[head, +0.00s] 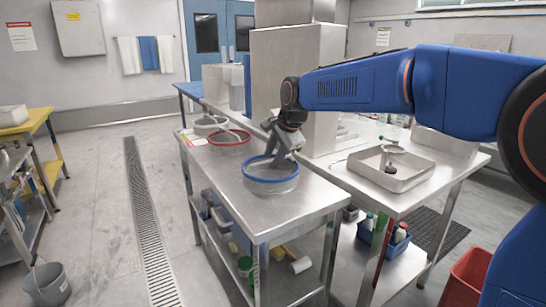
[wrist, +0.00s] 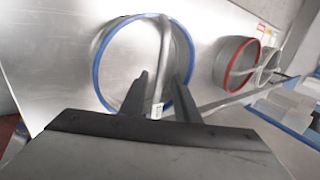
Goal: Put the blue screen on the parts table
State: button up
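The blue screen (head: 270,186), a round metal sieve with a blue rim and a bar across its top, sits flat on a steel table (head: 310,195). My gripper (head: 278,158) is over it, pointing down. In the wrist view the blue screen (wrist: 97,62) fills the upper middle. There my gripper (wrist: 159,92) has its two dark fingers apart, one on each side of the grey bar, with gaps visible between fingers and bar. Whether the fingertips reach below the bar is hard to tell. I cannot tell which of the tables is the parts table.
A red-rimmed screen (head: 229,142) and a pale-rimmed screen (head: 209,124) stand farther back on the same table. A steel tray (head: 405,178) lies on the table to the right, beside a tall metal housing (head: 290,75). A yellow table (head: 35,124) stands far left.

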jog(key=v, duration=1.2)
jog(key=s+d+f+n+h, duration=0.1)
jog(key=s+d+f+n, duration=0.2)
jog(key=s+d, duration=0.65)
jog(key=s+d+f+n+h, duration=0.1)
jog(key=s+d+f+n, duration=0.3)
jog(key=s+d+f, duration=0.5)
jog(key=s+d+f+n+h, duration=0.1)
jog(key=s+d+f+n, duration=0.3)
jog(key=s+d+f, duration=0.6)
jog(key=s+f, duration=0.1)
jog(key=s, duration=0.5)
jog(key=shift+f+g+h, duration=0.3)
